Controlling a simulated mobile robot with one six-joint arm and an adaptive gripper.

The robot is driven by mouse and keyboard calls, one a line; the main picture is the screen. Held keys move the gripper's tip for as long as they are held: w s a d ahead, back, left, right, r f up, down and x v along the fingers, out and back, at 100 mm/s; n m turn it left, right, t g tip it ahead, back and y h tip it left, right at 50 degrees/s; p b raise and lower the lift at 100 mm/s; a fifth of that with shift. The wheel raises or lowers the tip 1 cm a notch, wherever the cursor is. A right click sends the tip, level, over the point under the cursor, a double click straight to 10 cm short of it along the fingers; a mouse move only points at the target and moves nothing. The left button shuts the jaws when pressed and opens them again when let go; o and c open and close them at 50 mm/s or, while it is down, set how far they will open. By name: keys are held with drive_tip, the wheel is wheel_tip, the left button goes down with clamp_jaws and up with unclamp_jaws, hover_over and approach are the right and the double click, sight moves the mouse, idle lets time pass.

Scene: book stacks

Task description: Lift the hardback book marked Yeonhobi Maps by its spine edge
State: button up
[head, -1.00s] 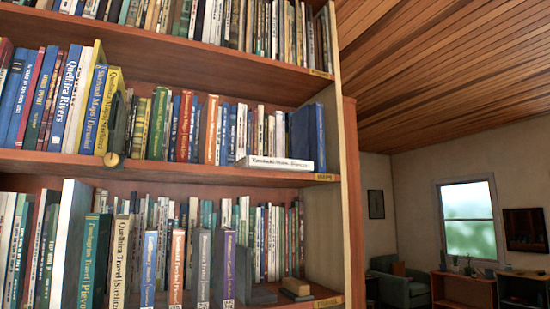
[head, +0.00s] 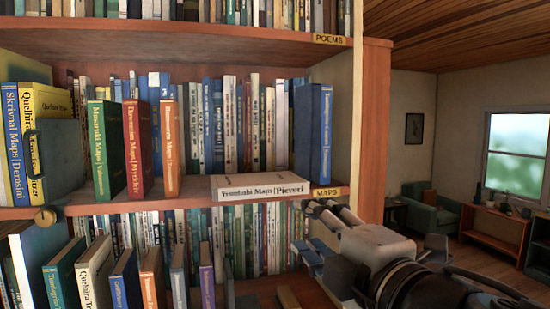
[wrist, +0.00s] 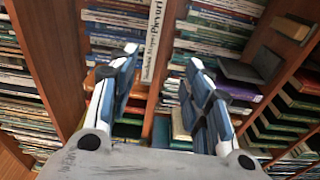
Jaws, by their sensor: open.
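The Yeonhobi Maps book (head: 262,187) is a pale hardback lying flat on the middle shelf, its spine facing out at the front edge; its lettering is only roughly readable. In the wrist view its pale spine (wrist: 155,38) runs top to bottom, beyond and between my fingertips. My gripper (head: 314,228) is open and empty, in front of the shelf, below and right of the book. The wrist view shows both fingers (wrist: 162,58) spread apart, not touching the book.
Upright books stand behind and left of the flat book, with a blue book (head: 320,135) just behind its right end. A MAPS label (head: 327,192) sits on the shelf edge. The lower shelf holds more books.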

drive_tip(key=r+n, duration=0.1)
drive_tip(key=y+b, duration=0.1)
drive_tip(key=b, duration=0.2)
approach(262, 191)
drive_tip(key=x, duration=0.4)
drive_tip(key=shift+w+f, duration=0.2)
drive_tip(key=x, duration=0.6)
drive_tip(key=shift+a, duration=0.15)
drive_tip(key=shift+s+r, duration=0.15)
drive_tip(key=shift+s, duration=0.05)
drive_tip(key=shift+w, duration=0.15)
drive_tip(key=c, duration=0.4)
clamp_jaws()
